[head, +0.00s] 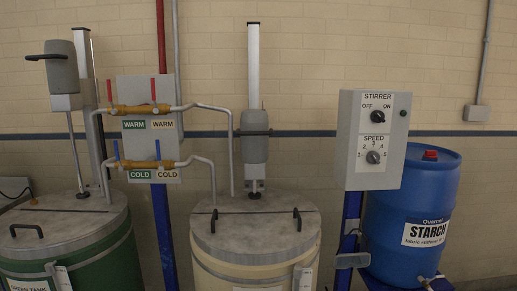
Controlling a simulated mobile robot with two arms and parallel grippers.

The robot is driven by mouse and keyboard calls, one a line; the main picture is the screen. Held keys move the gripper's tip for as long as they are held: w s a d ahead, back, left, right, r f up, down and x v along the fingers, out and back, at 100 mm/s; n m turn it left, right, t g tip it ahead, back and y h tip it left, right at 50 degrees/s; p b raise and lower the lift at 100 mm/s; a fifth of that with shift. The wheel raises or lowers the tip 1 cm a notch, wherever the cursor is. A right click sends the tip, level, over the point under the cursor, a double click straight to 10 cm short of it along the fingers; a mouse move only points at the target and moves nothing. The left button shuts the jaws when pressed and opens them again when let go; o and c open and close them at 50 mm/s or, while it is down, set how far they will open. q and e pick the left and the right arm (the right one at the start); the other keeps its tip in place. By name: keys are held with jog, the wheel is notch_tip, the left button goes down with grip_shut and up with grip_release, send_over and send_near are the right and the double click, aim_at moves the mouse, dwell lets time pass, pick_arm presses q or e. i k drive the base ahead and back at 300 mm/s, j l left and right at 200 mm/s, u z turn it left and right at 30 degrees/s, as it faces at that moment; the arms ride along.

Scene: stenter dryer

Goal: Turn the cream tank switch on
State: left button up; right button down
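A grey control box (351,165) is mounted on a blue post right of the middle. Its upper label reads STIRRER, with a black OFF/ON knob (376,117); its pointer is too small to read. Below it is a SPEED dial (373,157) marked with numbers. A small dark green lamp (403,113) sits right of the knob and looks unlit. The cream tank (210,262) stands left of the box, with a grey lid (240,228) and a stirrer motor (254,145) above it. Neither of my grippers is in view.
A green tank (105,262) with its own stirrer stands at the left. A panel of WARM and COLD pipes (150,90) stands between the tanks. A blue STARCH drum (415,195) is right of and behind the box. A grey bracket (351,260) sticks out low on the post.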

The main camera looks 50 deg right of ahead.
aim_at(377, 116)
jog(key=z, duration=1.55)
